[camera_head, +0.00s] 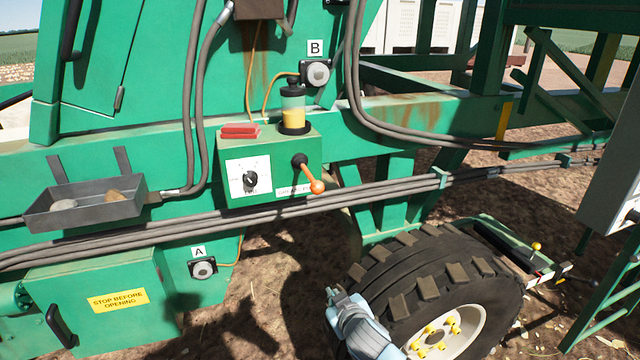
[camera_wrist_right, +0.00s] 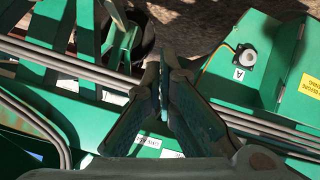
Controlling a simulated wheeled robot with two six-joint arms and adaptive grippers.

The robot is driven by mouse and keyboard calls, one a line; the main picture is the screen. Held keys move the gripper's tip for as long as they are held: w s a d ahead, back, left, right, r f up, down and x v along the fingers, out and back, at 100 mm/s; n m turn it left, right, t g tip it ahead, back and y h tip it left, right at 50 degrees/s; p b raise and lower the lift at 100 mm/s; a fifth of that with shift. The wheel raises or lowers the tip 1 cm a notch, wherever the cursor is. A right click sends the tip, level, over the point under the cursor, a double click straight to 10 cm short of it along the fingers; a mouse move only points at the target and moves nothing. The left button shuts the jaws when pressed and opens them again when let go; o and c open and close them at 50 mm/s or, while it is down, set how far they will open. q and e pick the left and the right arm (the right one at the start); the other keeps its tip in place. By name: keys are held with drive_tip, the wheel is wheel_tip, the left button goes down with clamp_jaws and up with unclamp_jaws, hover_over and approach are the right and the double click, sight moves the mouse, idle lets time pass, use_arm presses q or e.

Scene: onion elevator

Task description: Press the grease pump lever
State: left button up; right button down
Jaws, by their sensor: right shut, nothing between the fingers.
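The grease pump box (camera_head: 232,192) is green and sits on the machine frame, with a white dial panel and a clear reservoir (camera_head: 293,110) of yellow grease on top. Its lever (camera_head: 311,180) has a dark pivot and an orange rod ending in a round orange knob, slanting down to the right. My right gripper (camera_head: 336,296) is below and slightly right of the lever, apart from it in the picture, beside the tyre. In the right wrist view my right gripper (camera_wrist_right: 162,70) is shut and empty; I cannot make out the lever there. My left gripper is not in view.
Grey hoses (camera_head: 390,188) run across below the box. A large tyre (camera_head: 440,270) stands right of my gripper. Fitting A (camera_head: 203,268) is low, fitting B (camera_head: 317,73) high. A metal tray (camera_head: 85,205) hangs at left. A red object (camera_head: 240,131) lies on the box.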

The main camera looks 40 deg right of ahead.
use_arm(q)
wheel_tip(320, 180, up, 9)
drive_tip(key=p, duration=0.6)
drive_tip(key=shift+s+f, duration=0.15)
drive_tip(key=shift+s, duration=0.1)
use_arm(e)
drive_tip(key=s+a+r+t, duration=0.1)
drive_tip(key=r+t, duration=0.1)
drive_tip(key=r, duration=1.4)
drive_tip(key=s+a+r+m+t+h, duration=0.1)
drive_tip(key=a+r+t, duration=0.1)
drive_tip(key=r, duration=1.5)
drive_tip(key=shift+a+r+t, duration=0.2)
drive_tip(key=shift+r+t, duration=0.1)
drive_tip(key=shift+t, duration=0.4)
drive_tip(key=shift+w, duration=0.15)
drive_tip(key=w+d+f, duration=0.4)
drive_tip(key=w, duration=0.5)
drive_tip(key=shift+w+d+f, duration=0.2)
drive_tip(key=shift+w+d, duration=0.1)
drive_tip(key=shift+d, duration=0.05)
